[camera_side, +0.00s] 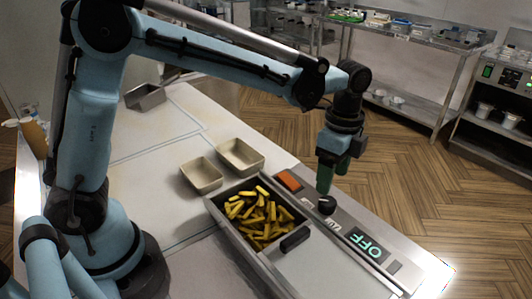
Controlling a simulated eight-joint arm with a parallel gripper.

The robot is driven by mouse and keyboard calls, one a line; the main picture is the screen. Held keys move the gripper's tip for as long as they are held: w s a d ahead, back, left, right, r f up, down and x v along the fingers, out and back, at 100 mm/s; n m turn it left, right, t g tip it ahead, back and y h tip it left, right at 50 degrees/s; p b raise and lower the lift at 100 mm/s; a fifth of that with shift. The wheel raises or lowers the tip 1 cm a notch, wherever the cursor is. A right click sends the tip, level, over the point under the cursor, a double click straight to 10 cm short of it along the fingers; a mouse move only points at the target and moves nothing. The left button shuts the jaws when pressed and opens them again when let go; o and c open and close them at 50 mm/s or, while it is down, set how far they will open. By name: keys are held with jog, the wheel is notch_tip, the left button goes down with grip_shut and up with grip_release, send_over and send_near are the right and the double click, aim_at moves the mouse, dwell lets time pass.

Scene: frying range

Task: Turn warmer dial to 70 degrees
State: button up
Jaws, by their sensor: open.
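The warmer dial (326,205) is a small dark round knob on the front panel strip. The display (366,247) beside it reads OFF in green letters. My gripper (325,190) points down with its green fingers just above the dial. I cannot tell from this view whether the fingertips touch it. The fingers partly hide the dial's far side, and its pointer setting is too small to read.
A metal pan (218,216) of fries (262,218) with a black handle (295,239) lies left of the dial. An orange-red switch (289,180) is behind it. Two empty beige trays (202,175) (240,156) stand on the white counter (150,185).

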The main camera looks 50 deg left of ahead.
aim_at(327, 200)
notch_tip(327, 200, down, 7)
jog(key=shift+s+r, duration=0.1)
dwell(0.4)
jog(key=c, duration=1.1)
jog(key=shift+o, duration=0.2)
